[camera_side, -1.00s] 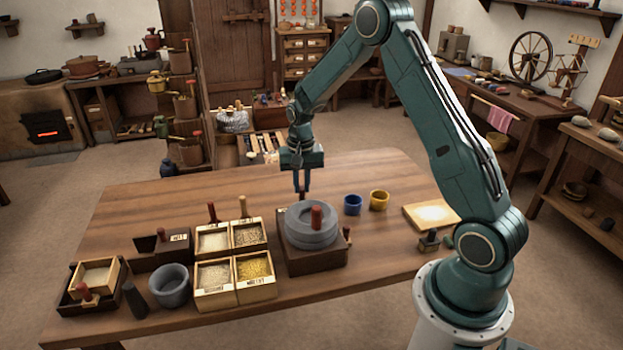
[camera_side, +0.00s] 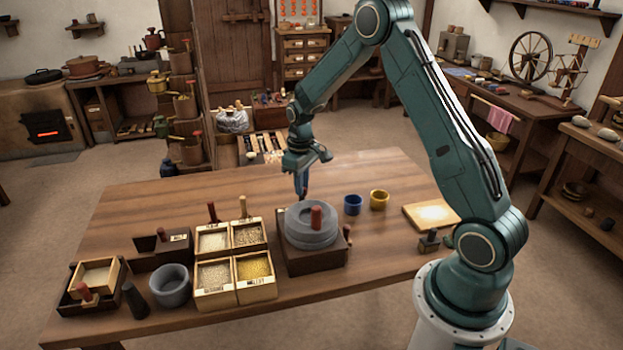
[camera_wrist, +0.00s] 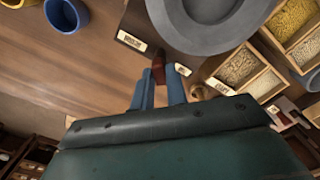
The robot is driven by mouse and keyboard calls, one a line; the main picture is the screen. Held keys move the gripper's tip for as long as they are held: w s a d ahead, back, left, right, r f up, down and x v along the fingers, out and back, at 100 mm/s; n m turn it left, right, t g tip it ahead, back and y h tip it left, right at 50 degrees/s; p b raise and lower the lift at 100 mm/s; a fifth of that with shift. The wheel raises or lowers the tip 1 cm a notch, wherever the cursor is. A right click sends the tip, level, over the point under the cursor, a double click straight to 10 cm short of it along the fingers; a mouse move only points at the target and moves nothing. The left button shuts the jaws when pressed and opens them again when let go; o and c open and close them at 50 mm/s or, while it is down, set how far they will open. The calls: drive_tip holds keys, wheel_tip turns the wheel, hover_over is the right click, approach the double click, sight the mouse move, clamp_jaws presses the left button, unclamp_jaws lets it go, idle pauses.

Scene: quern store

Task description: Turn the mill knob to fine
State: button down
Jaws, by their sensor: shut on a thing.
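My gripper (camera_wrist: 158,92) is shut on the knob, one blue finger on each side. In the side view, my gripper (camera_side: 302,192) is behind the stone, which hides the knob.
Blue (camera_side: 352,205) and yellow (camera_side: 379,200) cups stand right of the mill. Grain boxes (camera_side: 215,302) with several compartments stand close on its left, then a grey mortar (camera_side: 170,286). A pale board (camera_side: 431,215) lies at the right. The table behind the mill is clear.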

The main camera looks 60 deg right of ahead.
drive_tip(key=shift+n, duration=0.6)
drive_tip(key=c, duration=1.4)
unclamp_jaws()
drive_tip(key=shift+r, duration=0.2)
wheel_tip(320, 180, up, 14)
drive_tip(key=shift+f, duration=0.2)
drive_tip(key=shift+a, duration=0.1)
